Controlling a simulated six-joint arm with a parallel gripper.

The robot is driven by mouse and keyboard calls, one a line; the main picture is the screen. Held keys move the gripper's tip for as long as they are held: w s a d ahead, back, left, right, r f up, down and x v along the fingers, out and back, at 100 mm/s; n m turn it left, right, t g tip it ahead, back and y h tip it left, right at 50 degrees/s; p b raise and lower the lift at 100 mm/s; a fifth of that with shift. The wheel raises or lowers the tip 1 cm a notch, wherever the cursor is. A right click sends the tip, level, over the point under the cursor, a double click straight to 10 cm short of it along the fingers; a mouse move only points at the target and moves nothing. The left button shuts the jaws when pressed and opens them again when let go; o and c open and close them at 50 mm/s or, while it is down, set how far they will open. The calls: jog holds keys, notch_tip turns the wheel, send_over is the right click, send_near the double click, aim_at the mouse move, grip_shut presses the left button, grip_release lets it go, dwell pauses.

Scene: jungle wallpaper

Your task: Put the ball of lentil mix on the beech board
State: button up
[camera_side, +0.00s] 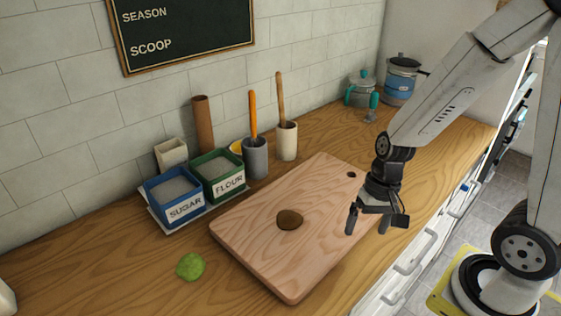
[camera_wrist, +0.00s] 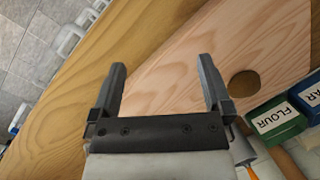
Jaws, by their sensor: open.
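The beech board (camera_side: 255,240) lies flat on the counter in the side view; it also shows in the wrist view (camera_wrist: 165,85). A brown rounded lump (camera_side: 290,219) rests on the middle of the board. A green rough ball (camera_side: 190,266) lies on the bare counter, left of the board's near edge. I cannot tell for sure which of the two is the lentil mix. My gripper (camera_side: 367,222) is open and empty, above the board's right edge, apart from both lumps. In the wrist view its fingers (camera_wrist: 161,68) are spread; a brown round patch (camera_wrist: 243,84) shows beyond them. The green ball is not in that view.
Blue sugar (camera_side: 172,199) and green flour (camera_side: 218,176) boxes stand behind the board. Crocks with utensils (camera_side: 256,157) stand beside them. A blue pot (camera_side: 401,80) is at the far right. The counter's front edge and drawers (camera_side: 412,253) are close to my gripper.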

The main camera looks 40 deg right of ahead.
jog(key=w+r+n+t+h, duration=0.1)
jog(key=n, duration=0.1)
jog(key=w+r+n+t+h, duration=0.1)
jog(key=n, duration=0.1)
jog(key=shift+w+d+n, duration=0.2)
jog(key=shift+d+n, duration=0.1)
jog(key=shift+d, duration=0.1)
jog(key=shift+w+r+n+t+h, duration=0.4)
jog(key=shift+w+r+n, duration=0.2)
jog(key=shift+n, duration=0.3)
